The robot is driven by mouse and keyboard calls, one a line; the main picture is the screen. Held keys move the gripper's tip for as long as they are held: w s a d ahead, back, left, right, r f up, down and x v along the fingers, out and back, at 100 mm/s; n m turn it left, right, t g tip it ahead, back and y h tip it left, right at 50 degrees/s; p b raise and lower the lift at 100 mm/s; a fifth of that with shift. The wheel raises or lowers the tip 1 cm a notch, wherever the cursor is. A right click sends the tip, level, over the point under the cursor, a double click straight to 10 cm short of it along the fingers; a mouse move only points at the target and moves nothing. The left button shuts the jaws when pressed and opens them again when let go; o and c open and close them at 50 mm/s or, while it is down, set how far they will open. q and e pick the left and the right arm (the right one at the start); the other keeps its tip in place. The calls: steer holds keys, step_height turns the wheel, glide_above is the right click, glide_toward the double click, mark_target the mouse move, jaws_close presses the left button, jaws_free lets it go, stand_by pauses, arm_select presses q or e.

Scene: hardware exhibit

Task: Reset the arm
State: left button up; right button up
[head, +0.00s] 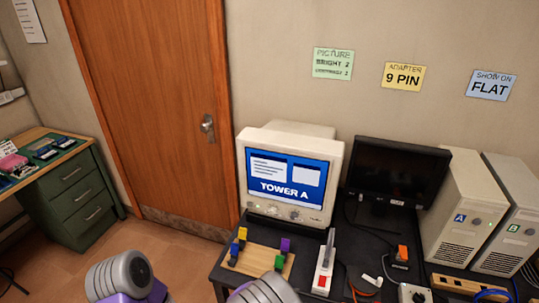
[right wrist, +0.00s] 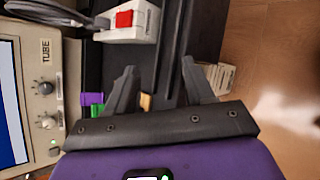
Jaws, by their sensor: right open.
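My right gripper (right wrist: 160,80) shows in the right wrist view as two dark fingers spread wide apart. Nothing is held between them. A dark tabletop edge and a small tan piece lie beyond the fingers. In the head view, only purple and grey ribbed links of my arms show at the bottom edge, and no fingers are visible there. My left gripper is out of view.
A CRT monitor (head: 290,178) reading TOWER A stands on the black desk. Before it are a wooden board of coloured adapters (head: 255,258) and a white box with a lever (head: 325,262). A dark flat monitor (head: 398,172) and two towers (head: 460,215) stand right.

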steer(key=s+d+f+m+g+y, duration=0.1)
steer(key=s+f+m+g+y, duration=0.2)
steer(key=s+f+m+y, duration=0.3)
steer(key=s+d+f+m+g+y, duration=0.1)
steer(key=s+f+m+g+y, duration=0.2)
steer(key=s+f+m+y, duration=0.3)
steer(key=s+m, duration=0.5)
steer(key=m, duration=0.1)
steer(key=shift+s+d+m+y, duration=0.2)
steer(key=shift+d+m+y, duration=0.1)
steer(key=shift+d+y, duration=0.1)
steer(key=shift+f, duration=0.1)
steer(key=shift+c, duration=0.2)
stand_by(0.4)
